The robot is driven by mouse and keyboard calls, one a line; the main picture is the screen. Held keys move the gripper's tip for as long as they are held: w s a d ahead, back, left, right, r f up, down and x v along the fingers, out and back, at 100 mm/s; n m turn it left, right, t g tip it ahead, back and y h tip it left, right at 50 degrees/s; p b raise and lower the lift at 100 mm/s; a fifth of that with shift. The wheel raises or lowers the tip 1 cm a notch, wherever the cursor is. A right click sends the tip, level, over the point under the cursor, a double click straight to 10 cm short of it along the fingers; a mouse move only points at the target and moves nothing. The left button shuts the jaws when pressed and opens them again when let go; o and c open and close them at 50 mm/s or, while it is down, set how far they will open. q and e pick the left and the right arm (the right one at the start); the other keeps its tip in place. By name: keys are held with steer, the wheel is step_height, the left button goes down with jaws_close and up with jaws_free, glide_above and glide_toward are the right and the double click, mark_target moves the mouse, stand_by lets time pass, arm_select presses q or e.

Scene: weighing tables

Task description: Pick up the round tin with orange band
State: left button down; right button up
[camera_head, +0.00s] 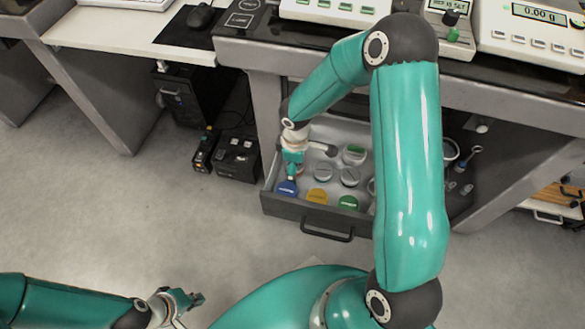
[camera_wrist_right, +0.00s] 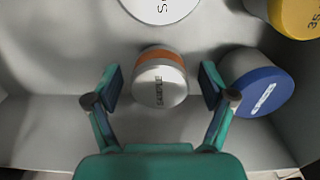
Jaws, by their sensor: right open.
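My right gripper (camera_wrist_right: 160,92) is open, with one finger on each side of the tin and a gap on both sides. In the head view my right gripper (camera_head: 292,165) reaches down into the left part of the open drawer (camera_head: 310,222) and mostly hides the tin. My left gripper (camera_head: 190,298) is at the lower left over the floor, away from the drawer; whether its fingers are apart is unclear.
A blue-lidded tin (camera_wrist_right: 262,92) stands close to the right finger in the wrist view. A yellow tin (camera_wrist_right: 296,14) and a white-lidded tin (camera_wrist_right: 158,6) are beyond. The drawer also holds a green-lidded tin (camera_head: 348,202). Drawer walls bound the left side.

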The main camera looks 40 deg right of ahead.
steer(key=c, duration=1.3)
steer(key=shift+r, duration=0.1)
